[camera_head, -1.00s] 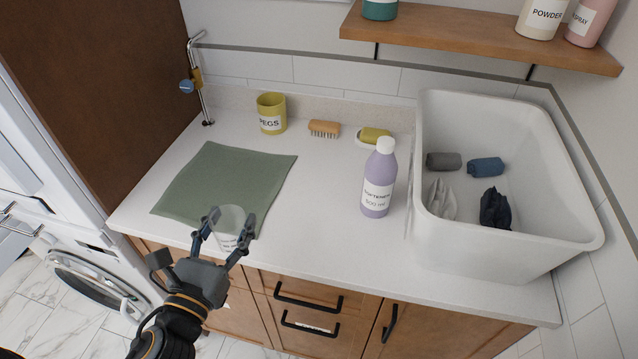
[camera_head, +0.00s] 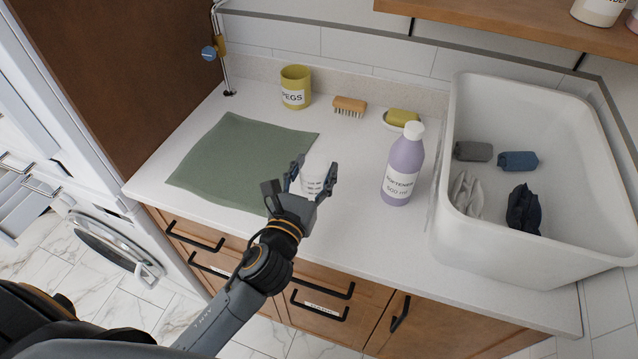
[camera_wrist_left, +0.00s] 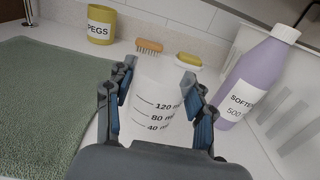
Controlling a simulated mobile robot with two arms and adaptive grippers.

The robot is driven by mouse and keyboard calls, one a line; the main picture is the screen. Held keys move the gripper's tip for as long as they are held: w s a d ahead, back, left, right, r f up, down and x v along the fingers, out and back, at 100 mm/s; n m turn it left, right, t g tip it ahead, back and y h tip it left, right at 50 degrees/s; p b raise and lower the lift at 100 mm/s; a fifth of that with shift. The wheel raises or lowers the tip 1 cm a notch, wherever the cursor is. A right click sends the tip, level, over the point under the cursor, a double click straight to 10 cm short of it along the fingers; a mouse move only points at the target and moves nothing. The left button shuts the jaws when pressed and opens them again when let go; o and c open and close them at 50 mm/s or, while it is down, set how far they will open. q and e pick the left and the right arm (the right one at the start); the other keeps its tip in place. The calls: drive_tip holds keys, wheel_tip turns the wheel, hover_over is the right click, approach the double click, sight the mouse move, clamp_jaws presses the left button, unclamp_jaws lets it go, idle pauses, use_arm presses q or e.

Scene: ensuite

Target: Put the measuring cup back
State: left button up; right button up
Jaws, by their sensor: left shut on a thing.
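The measuring cup (camera_head: 313,180) is a small translucent white cup with dark markings. My left gripper (camera_head: 314,172) is shut on it, with one finger on each side, over the counter between the green mat (camera_head: 238,160) and the purple softener bottle (camera_head: 403,170). In the left wrist view the cup (camera_wrist_left: 158,108) stands upright between the blue-padded fingers (camera_wrist_left: 160,98), and its 120, 80 and 40 marks face me. I cannot tell whether its base touches the counter. My right gripper is not in view.
A yellow pegs pot (camera_head: 295,88), a wooden brush (camera_head: 350,106) and a soap dish with yellow soap (camera_head: 402,118) stand along the back. A white basin (camera_head: 560,255) with several rolled or crumpled cloths is at the right. Bare counter (camera_head: 345,150) lies behind the cup.

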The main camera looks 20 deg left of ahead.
sight(319, 184)
use_arm(q)
drive_tip(key=shift+w+d+f, duration=0.3)
drive_tip(key=shift+w+f, duration=0.1)
drive_tip(key=shift+f, duration=0.2)
wheel_tip(319, 184, down, 3)
drive_tip(key=shift+r+b, duration=0.15)
drive_tip(key=shift+b, duration=0.35)
drive_tip(key=shift+d+f, duration=0.1)
drive_tip(key=shift+f, duration=0.25)
drive_tip(key=o, duration=1.2)
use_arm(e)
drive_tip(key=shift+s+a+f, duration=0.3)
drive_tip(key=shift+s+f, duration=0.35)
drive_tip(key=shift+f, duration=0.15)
